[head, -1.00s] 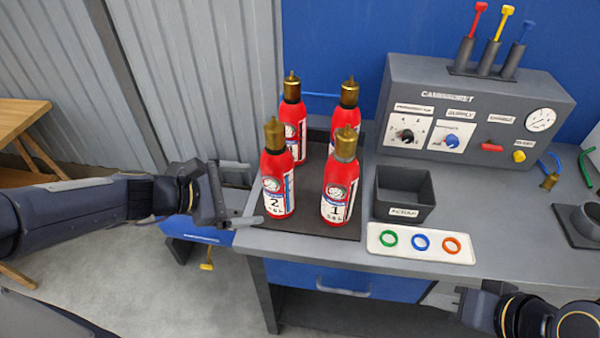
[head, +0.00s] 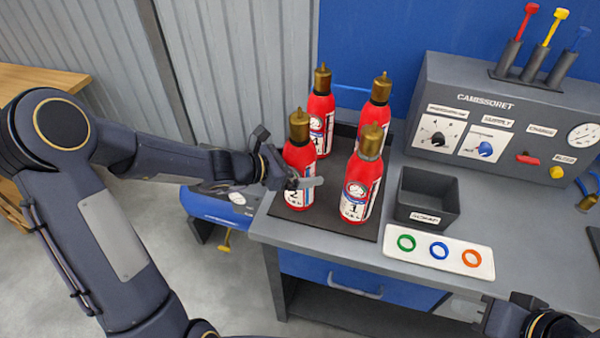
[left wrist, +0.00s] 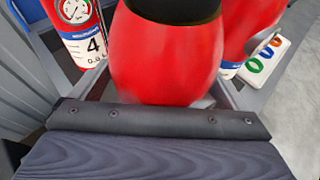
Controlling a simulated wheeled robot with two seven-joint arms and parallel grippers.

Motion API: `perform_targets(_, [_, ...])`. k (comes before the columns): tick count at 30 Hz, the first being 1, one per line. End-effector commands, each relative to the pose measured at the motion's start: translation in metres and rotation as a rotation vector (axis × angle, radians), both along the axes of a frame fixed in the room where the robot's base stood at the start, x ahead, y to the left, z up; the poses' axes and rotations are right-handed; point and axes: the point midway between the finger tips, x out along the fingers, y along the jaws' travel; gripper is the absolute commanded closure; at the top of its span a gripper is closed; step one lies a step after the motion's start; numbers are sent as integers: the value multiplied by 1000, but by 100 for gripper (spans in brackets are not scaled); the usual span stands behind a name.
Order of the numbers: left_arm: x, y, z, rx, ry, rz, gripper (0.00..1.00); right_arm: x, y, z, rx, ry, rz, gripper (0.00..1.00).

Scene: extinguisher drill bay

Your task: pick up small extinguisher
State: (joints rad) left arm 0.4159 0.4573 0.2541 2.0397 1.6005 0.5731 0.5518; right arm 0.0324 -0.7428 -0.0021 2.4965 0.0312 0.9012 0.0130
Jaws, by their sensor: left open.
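Several small red extinguishers with brass tops stand upright on a dark mat (head: 334,226) on the bench. Extinguisher 2 (head: 299,152) is front left and extinguisher 1 (head: 362,186) front right; two more stand behind, at back left (head: 320,112) and back right (head: 375,107). My left gripper (head: 302,183) is open at extinguisher 2, one finger crossing in front of its label; the other finger is hidden. In the left wrist view, a red body (left wrist: 165,62) fills the middle, close to the gripper, with extinguisher 4 (left wrist: 80,30) beyond. My right gripper (head: 478,306) is at the lower right, its jaws unclear.
A dark open bin (head: 428,213) and a white tray (head: 440,261) with green, blue and orange rings sit right of the extinguishers. A grey control panel (head: 475,95) stands behind them. The bench's left edge lies just under my left gripper.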

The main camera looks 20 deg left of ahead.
Motion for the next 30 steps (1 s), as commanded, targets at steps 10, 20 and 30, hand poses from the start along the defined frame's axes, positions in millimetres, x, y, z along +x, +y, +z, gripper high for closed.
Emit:
perform_targets(10, [0, 0, 0, 1, -1, 0, 31, 0, 0, 0, 0, 0, 0, 71])
perform_targets(20, [0, 0, 0, 1, -1, 0, 74, 0, 0, 0, 0, 0, 0, 71])
perform_targets(30, [1, -1, 5, -4, -10, -3, 100, 0, 0, 1, 0, 0, 0, 71])
